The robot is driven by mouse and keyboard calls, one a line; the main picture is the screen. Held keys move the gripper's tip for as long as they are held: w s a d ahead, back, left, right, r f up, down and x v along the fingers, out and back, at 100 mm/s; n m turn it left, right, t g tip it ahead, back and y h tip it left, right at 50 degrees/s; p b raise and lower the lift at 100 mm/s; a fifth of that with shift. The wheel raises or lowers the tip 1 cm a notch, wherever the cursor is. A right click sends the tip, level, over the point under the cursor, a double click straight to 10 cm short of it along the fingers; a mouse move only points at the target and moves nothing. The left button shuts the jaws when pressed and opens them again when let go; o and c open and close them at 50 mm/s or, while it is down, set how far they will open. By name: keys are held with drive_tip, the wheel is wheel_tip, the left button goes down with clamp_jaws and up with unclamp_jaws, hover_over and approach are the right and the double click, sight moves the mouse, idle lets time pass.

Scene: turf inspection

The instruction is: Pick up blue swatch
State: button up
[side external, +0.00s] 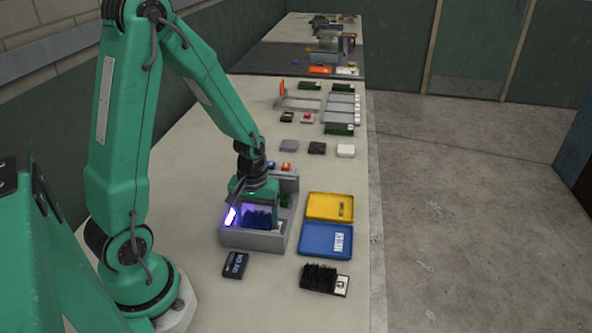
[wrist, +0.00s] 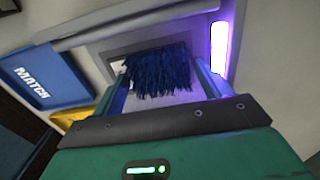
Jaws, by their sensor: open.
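The blue swatch (side external: 258,220) is a tuft of dark blue bristles inside a grey inspection box (side external: 240,240) lit by a violet lamp. In the wrist view the blue swatch (wrist: 160,75) sits between the two fingers of my gripper (wrist: 163,68), with its bristles hanging toward me. My gripper (side external: 260,207) reaches down into the box from above. Its fingers are open, one on each side of the swatch. Whether either finger touches the bristles cannot be told.
A blue MATCH tray (side external: 325,240) and a yellow tray (side external: 330,207) lie right of the box. A black bristled swatch (side external: 320,278) and a dark labelled block (side external: 235,264) lie in front. The lamp (wrist: 219,48) glows close to the right finger. Several small blocks and racks stand farther back.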

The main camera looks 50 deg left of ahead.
sight(257, 217)
idle(0.4)
drive_tip(key=c, duration=0.8)
drive_tip(key=shift+r, duration=0.15)
drive_tip(key=shift+r, duration=1.95)
drive_tip(key=s+d+r, duration=0.3)
drive_tip(key=d+r, duration=0.4)
drive_tip(key=d, duration=0.4)
drive_tip(key=shift+d, duration=0.15)
